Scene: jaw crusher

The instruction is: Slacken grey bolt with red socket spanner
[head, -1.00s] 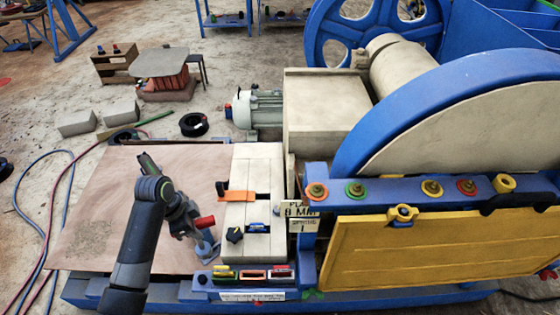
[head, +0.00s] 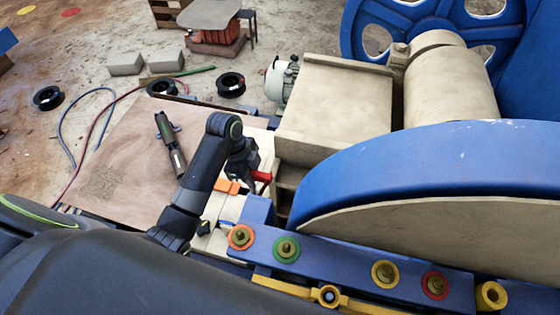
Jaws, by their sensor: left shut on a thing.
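My left gripper (head: 246,172) is above the pale slotted block, to the left of the crusher. It is shut on a red thing, which looks like the red socket spanner (head: 262,176); only its red end shows clearly. Several bolts sit in coloured rings on the blue beam: one in an orange ring (head: 240,237), one in a green ring (head: 287,249), one in a yellow ring (head: 385,274) and one in a red ring (head: 435,285). I cannot tell which is the grey bolt. The gripper is apart from all of them. My right gripper is out of view.
The blue crusher wheel guard (head: 420,165) rises behind the bolts. A dark elongated tool (head: 171,145) lies on the brown sheet (head: 120,150). My own dark arm covers the lower left.

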